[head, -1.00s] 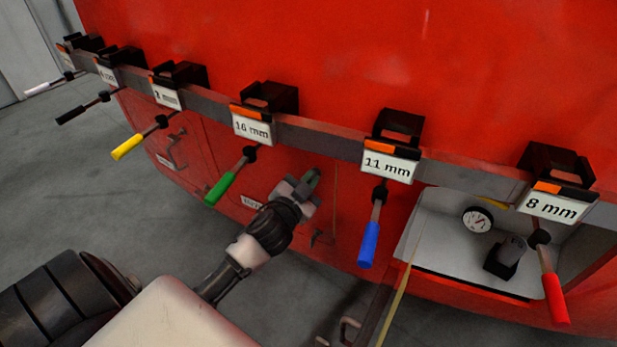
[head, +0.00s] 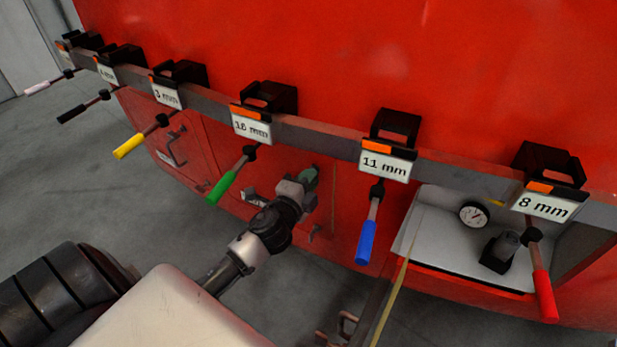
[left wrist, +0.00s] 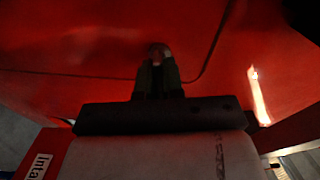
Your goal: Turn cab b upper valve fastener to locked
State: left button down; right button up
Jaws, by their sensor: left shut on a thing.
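My left gripper (head: 309,178) reaches in from the left to the red cab side (head: 340,215), below the rail between the green and blue tools. In the left wrist view the dark fingers (left wrist: 158,78) are close together at the red panel, shut on a small fastener (left wrist: 158,50). Only its pale reddish end shows between the fingertips; the rest is hidden, so I cannot tell its turn angle. In the head view my gripper and wrist cover the fastener. My right gripper is not in view.
A grey rail (head: 315,135) carries labelled holders with hanging tools, including the green-handled (head: 222,186) and blue-handled (head: 367,235) ones either side of my gripper. An open recess at right holds a gauge (head: 473,215). Grey floor (head: 60,180) is clear at left.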

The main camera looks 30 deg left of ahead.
pick_arm(q)
jog(key=shift+m, duration=0.8)
jog(key=shift+f, duration=0.1)
jog(key=c, duration=1.3)
grip_release()
jog(key=shift+o, duration=0.2)
jog(key=s+d+b, duration=0.1)
jog(key=s+b, duration=0.1)
jog(key=s, duration=0.8)
jog(key=shift+s, duration=0.35)
jog(key=shift+d, duration=0.1)
